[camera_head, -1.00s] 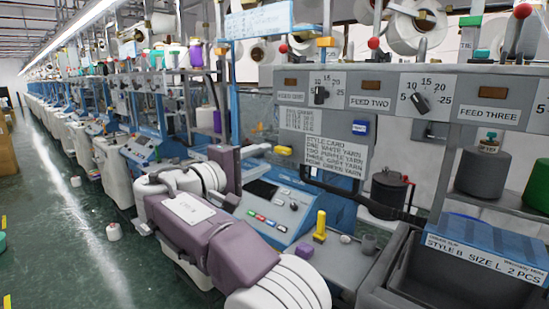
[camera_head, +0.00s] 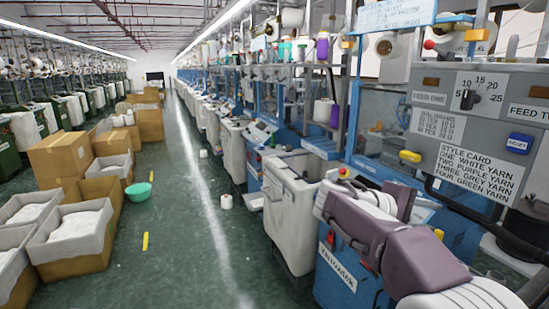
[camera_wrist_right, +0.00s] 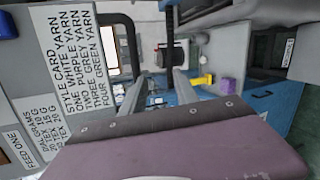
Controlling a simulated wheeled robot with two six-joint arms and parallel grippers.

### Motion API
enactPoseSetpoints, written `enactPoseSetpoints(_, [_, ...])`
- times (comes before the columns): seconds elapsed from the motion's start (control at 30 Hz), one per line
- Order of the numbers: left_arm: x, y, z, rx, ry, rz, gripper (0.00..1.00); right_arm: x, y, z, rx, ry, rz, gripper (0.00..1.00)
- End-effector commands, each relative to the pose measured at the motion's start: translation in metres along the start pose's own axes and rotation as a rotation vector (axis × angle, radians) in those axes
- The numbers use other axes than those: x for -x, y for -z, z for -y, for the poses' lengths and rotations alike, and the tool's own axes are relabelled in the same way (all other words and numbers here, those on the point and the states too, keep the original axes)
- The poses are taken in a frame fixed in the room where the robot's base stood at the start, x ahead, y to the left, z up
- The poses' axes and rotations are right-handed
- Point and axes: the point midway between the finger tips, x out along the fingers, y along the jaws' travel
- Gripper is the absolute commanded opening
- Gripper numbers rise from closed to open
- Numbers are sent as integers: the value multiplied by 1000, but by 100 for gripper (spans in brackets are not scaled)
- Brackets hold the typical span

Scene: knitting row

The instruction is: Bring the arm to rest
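My right arm comes in from the lower right of the head view, purple and white, and is folded in front of a blue knitting machine (camera_head: 345,262). My right gripper (camera_head: 422,204) is at the far end of it, left of the style card (camera_head: 478,174). In the right wrist view my right gripper (camera_wrist_right: 161,73) has two grey fingers standing apart, with nothing seen between them. The style card (camera_wrist_right: 77,62) also shows there at the left. My left gripper is not in view.
A light grey bin (camera_head: 290,212) stands left of the arm. The green aisle floor (camera_head: 185,240) is largely open, with a white cone (camera_head: 226,201) and a green basin (camera_head: 138,191) on it. Cardboard boxes (camera_head: 62,153) line the left. A panel with dials (camera_head: 482,92) stands at the right.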

Motion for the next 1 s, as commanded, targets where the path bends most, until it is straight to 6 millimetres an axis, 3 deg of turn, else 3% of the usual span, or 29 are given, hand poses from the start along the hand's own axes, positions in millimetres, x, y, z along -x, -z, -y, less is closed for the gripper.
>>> enactPoseSetpoints(0.1, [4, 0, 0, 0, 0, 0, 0, -24, -14, 93, 84, 263, -28, 36])
enactPoseSetpoints(0.17, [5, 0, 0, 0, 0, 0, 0, -26, -24, 147, 98, 418, -44, 36])
enactPoseSetpoints(0.2, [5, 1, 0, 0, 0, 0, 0, -22, -32, 184, 93, 526, -52, 36])
enactPoseSetpoints(0.3, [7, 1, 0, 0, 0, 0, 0, 1, -55, 272, 35, 797, -55, 36])
enactPoseSetpoints(0.4, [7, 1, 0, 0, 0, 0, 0, 37, -72, 342, -88, 1034, -38, 36])
enactPoseSetpoints(0.5, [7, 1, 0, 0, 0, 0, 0, 71, -77, 390, -251, 1203, -9, 36])
enactPoseSetpoints(0.57, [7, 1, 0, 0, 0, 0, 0, 81, -70, 401, -351, 1254, -5, 36])
enactPoseSetpoints(0.7, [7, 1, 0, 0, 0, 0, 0, 82, -47, 396, -458, 1266, -55, 36])
enactPoseSetpoints(1.0, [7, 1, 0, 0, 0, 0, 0, 82, -46, 395, -459, 1264, -57, 36])
